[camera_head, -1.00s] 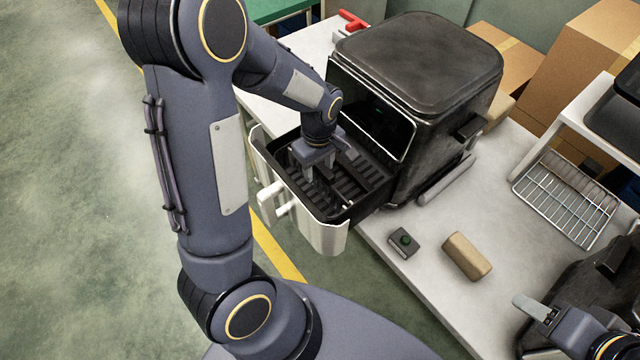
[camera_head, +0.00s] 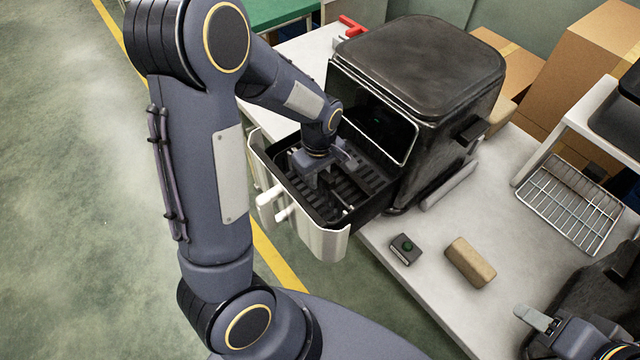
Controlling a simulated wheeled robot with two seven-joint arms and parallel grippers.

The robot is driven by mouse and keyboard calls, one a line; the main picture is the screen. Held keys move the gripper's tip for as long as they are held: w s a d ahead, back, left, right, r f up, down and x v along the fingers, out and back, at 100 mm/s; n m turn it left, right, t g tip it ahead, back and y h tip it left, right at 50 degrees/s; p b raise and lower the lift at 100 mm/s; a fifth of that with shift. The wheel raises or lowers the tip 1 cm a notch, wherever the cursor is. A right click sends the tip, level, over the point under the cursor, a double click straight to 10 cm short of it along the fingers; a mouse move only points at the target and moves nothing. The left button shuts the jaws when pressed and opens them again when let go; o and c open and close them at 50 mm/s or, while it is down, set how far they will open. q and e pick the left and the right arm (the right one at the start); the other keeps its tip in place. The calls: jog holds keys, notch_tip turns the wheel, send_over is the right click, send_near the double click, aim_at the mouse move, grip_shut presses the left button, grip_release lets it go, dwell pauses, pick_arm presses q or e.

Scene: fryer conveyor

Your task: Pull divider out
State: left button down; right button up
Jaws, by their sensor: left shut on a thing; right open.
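The fryer's drawer (camera_head: 337,240) is pulled out from the black fryer (camera_head: 440,70), with a silver front and white handles. Dark ribbed racks show inside the drawer. My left gripper (camera_head: 318,182) points down into the drawer and is shut on the dark divider, which is mostly hidden by the fingers and hard to tell from the dark racks. The divider appears to be still within the drawer's walls. My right gripper (camera_head: 537,318) is open at the lower right, apart from the fryer, near the table's front edge.
A wire rack (camera_head: 570,205) lies at the right. Cardboard boxes (camera_head: 590,60) stand behind.

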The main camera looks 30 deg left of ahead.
pick_arm(q)
jog(key=shift+r+p, duration=0.9)
jog(key=shift+r, duration=0.25)
dwell(0.7)
jog(key=shift+r+p, duration=1)
jog(key=shift+r, duration=0.2)
jog(key=shift+r+p, duration=0.5)
jog(key=shift+r, duration=3.2)
jog(key=shift+r, duration=1.5)
